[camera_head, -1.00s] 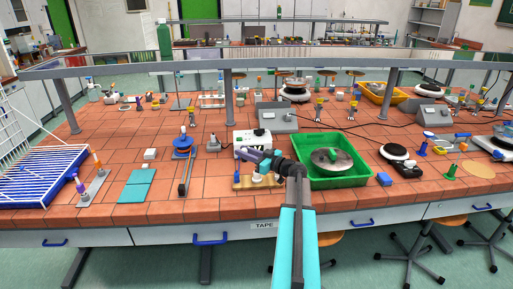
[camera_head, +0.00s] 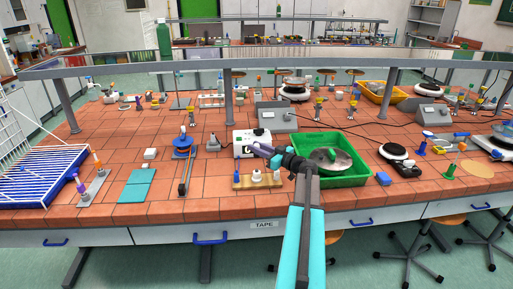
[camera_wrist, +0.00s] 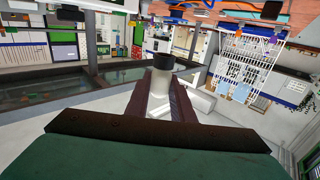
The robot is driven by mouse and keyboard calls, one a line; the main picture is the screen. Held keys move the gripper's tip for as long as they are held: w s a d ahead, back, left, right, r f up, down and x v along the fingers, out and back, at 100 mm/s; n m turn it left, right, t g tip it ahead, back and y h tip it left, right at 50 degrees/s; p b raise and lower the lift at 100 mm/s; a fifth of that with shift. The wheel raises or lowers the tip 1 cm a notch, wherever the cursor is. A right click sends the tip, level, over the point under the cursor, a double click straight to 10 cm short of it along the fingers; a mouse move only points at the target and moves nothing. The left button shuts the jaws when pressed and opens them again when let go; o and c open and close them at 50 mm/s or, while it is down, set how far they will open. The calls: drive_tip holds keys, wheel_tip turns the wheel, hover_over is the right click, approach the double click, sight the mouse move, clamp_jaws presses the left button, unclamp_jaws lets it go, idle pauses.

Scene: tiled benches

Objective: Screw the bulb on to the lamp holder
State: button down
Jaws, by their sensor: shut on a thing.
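White fittings (camera_head: 257,176) stand on the board; I cannot tell for certain which is the lamp holder. In the wrist view, my gripper (camera_wrist: 165,88) is shut on a pale, cylindrical piece with a black end (camera_wrist: 162,62), probably the bulb.
A white box (camera_head: 240,138) stands behind the board. A blue stand with a rod (camera_head: 183,148) is to the left. Bare tiles lie left of the board.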

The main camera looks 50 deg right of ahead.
drive_tip(key=shift+r, duration=0.1)
drive_tip(key=b, duration=0.2)
hover_over(257, 170)
drive_tip(key=shift+w+d+f, duration=0.1)
drive_tip(key=shift+w+f, duration=0.05)
drive_tip(key=shift+f, duration=1.35)
drive_tip(key=shift+w+d+f, duration=0.1)
drive_tip(key=shift+f, duration=1.35)
drive_tip(key=shift+r+p, duration=0.1)
drive_tip(key=shift+p, duration=0.85)
drive_tip(key=shift+f+b, duration=0.4)
drive_tip(key=shift+f, duration=0.8)
drive_tip(key=c, duration=2.2)
unclamp_jaws()
clamp_jaws()
drive_tip(key=shift+f, duration=0.15)
drive_tip(key=shift+s+a+h, duration=0.1)
drive_tip(key=shift+a+h, duration=0.05)
drive_tip(key=shift+h, duration=0.15)
